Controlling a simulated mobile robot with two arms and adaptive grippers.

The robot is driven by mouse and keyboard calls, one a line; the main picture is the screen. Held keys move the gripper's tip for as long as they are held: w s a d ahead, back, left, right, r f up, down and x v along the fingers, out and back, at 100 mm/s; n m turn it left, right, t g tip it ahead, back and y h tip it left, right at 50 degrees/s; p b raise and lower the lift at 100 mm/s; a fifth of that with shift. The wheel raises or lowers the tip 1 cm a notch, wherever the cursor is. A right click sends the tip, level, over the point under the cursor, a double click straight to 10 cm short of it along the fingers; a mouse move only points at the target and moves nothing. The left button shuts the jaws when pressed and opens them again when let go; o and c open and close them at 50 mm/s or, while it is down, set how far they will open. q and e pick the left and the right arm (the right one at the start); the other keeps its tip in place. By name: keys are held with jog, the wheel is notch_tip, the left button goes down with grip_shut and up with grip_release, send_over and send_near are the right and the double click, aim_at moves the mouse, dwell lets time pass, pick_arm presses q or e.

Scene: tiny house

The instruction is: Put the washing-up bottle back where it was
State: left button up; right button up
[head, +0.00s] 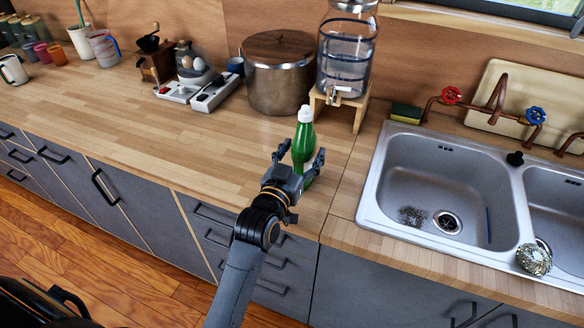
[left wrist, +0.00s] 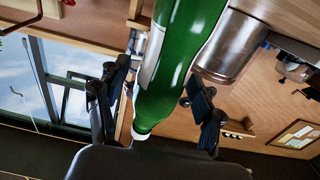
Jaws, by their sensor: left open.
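The washing-up bottle (head: 303,142) is green with a white cap and stands upright on the wooden counter, left of the sink and in front of the water dispenser. My left gripper (head: 302,164) is open, with its fingers on either side of the bottle's lower part. In the left wrist view the bottle (left wrist: 178,65) fills the space between the spread fingers of the left gripper (left wrist: 165,105), and a pale label shows on it. Whether a finger touches the bottle I cannot tell. My right gripper is not in view.
The water dispenser (head: 346,55) on its wooden stand (head: 361,108) and a large metal pot (head: 278,88) are behind the bottle. The steel sink (head: 376,185) is to the right, with a sponge (head: 406,112) at its back corner. The counter (head: 180,135) to the left is clear.

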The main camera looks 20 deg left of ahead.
pick_arm(q)
jog(key=s+b, duration=0.1)
jog(key=s, duration=1)
jog(key=shift+a, duration=0.25)
dwell(1.1)
